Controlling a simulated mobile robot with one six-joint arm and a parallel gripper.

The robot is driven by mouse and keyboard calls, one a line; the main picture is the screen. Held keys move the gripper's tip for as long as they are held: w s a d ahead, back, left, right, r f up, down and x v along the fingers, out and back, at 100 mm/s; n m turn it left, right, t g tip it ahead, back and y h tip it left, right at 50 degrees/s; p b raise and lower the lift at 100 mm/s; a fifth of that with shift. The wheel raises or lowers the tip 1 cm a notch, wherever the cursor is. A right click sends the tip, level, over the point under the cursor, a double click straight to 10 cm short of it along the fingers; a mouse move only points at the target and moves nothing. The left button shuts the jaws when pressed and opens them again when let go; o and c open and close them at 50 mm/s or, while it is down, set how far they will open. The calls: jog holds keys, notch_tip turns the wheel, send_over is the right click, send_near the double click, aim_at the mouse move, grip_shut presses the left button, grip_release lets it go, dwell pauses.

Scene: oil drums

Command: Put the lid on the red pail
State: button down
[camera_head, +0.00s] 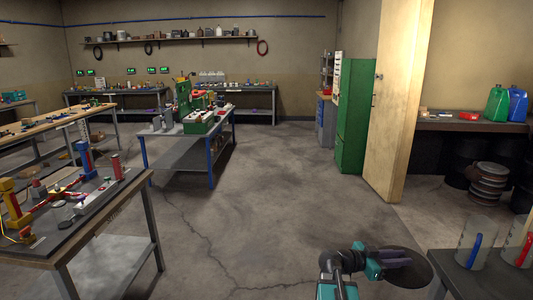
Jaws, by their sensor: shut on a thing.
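My gripper (393,258) is at the bottom right, teal with dark fingers. It is shut on a dark round disc (418,276), which looks like the lid and is held over the floor left of the near right table. No plainly red pail shows. A grey vessel with a red handle-like part (517,248) stands on that table at the right edge, partly cut off by the frame. A similar grey vessel with a blue part (470,246) stands just left of it, nearer the lid. The lid is apart from both.
The near right table (447,262) has its left edge close to the lid. A wooden door (398,100) and a green cabinet (355,118) stand behind. Stacked round discs (488,184) sit below the back-right bench. The middle floor is clear.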

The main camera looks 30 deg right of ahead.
jog(key=w+a+n+t+y, duration=0.1)
jog(key=w+a+n+t, duration=0.35)
jog(key=w, duration=0.45)
jog(key=w+a+f+n+t+y, duration=0.1)
jog(key=w+a+n+t, duration=0.25)
jog(key=w+t, duration=0.35)
jog(key=w+a+n+t+y, duration=0.2)
jog(key=w+a+n+t, duration=0.15)
jog(key=w, duration=0.65)
jog(key=w+a+f+n+t+y, duration=0.1)
jog(key=w+a+n+t+y, duration=0.3)
jog(key=a, duration=0.5)
jog(key=w+a+n+t+y, duration=0.1)
jog(key=w+a+n+y, duration=0.35)
jog(key=a, duration=0.45)
jog(key=s+a+n+g+y, duration=0.2)
jog(key=s+a+n+y, duration=0.1)
jog(key=a, duration=0.5)
jog(key=s+a+n+g+y, duration=0.2)
jog(key=a+n+y, duration=0.3)
jog(key=a+y, duration=0.3)
jog(key=s+a+n+g+y, duration=0.2)
jog(key=s+a+n+y, duration=0.2)
jog(key=a, duration=0.4)
jog(key=shift+s+r+y, duration=0.15)
jog(key=shift+y, duration=0.6)
